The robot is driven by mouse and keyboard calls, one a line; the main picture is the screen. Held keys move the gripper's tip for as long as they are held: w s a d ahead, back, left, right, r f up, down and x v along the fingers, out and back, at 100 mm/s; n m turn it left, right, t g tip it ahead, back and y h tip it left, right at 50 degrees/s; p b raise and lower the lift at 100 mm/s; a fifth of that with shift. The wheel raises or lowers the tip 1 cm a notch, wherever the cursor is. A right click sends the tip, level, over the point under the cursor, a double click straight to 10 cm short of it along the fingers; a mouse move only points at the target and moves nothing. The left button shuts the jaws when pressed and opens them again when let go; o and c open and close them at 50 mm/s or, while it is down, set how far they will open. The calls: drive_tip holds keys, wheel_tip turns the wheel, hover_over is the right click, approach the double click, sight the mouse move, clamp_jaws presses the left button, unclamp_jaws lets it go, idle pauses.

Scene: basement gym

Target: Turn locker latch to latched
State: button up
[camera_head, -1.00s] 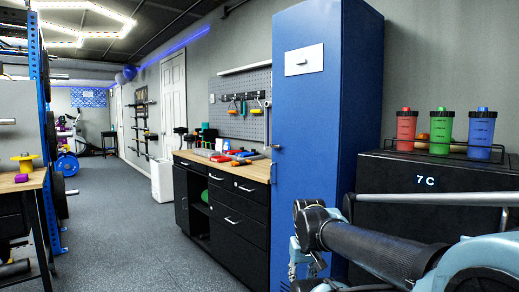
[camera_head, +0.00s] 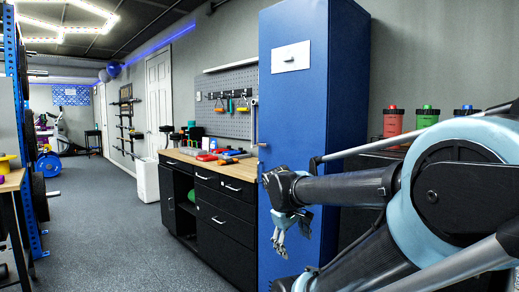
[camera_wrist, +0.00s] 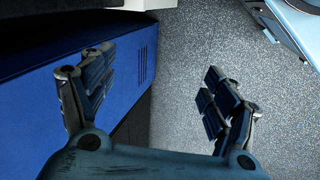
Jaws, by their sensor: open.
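The tall blue locker (camera_head: 292,110) stands right of centre in the head view, door closed as far as I can see. A small silver handle or latch (camera_head: 262,146) sits at the door's left edge. A white plate (camera_head: 291,57) with a small dark fitting is high on the door. I cannot tell the latch's setting. My gripper (camera_head: 281,246) is in front of the lower door, below the silver handle, pointing down. In the wrist view my gripper (camera_wrist: 155,95) is open and empty above the floor, with the locker's blue side (camera_wrist: 45,95) at left.
A black drawer bench (camera_head: 222,208) with tools on its wooden top stands left of the locker. A black cabinet with shaker bottles (camera_head: 393,122) is at right, partly behind my arm. The grey floor (camera_head: 110,220) is open at left.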

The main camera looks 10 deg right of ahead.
drive_tip(key=w+d+r+n+t+h, duration=0.1)
drive_tip(key=w+r+n+h, duration=0.35)
drive_tip(key=w+r, duration=0.5)
drive_tip(key=n+t+h, duration=0.7)
drive_tip(key=n, duration=0.8)
approach(261, 145)
drive_tip(key=x, duration=0.9)
drive_tip(key=shift+w+d, duration=0.15)
drive_tip(key=shift+w, duration=0.1)
drive_tip(key=shift+c, duration=0.2)
drive_tip(key=c, duration=1)
